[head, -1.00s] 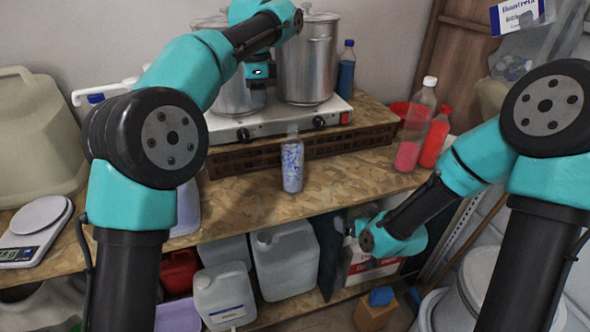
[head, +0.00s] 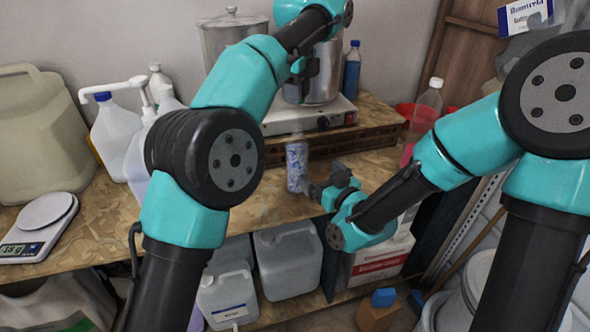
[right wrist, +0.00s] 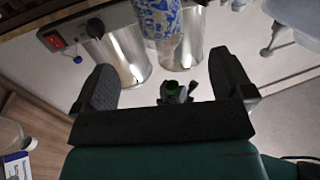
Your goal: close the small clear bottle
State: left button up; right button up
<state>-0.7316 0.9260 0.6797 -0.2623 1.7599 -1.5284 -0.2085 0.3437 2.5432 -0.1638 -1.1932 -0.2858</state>
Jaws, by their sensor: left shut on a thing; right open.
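The small clear bottle (head: 297,167) with a blue-and-white pattern stands upright on the wooden bench top, its clear neck upward. In the right wrist view the bottle (right wrist: 161,20) shows at the top edge, beyond and between the finger tips. My right gripper (head: 316,190) is open, low beside the bottle on its right; its two spread fingers also show in the right wrist view (right wrist: 163,78). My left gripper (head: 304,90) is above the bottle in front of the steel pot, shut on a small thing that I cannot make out. I see no loose cap.
A hot plate (head: 310,116) with steel pots (head: 233,38) stands behind the bottle. A blue bottle (head: 351,70) is behind at right. A bottle with red contents (head: 425,108) stands further right. White jugs (head: 114,132) and a scale (head: 42,226) are at left.

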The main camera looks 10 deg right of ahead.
aim_at(297, 153)
jog(key=shift+w, duration=0.1)
jog(key=x, duration=1.1)
jog(key=shift+w+a, duration=0.1)
jog(key=shift+w, duration=0.25)
jog(key=shift+c, duration=0.5)
jog(key=c, duration=1.3)
pick_arm(q)
jog(key=shift+f, duration=2.5)
jog(key=shift+f, duration=0.15)
jog(key=shift+f, duration=0.75)
jog(key=shift+f, duration=0.55)
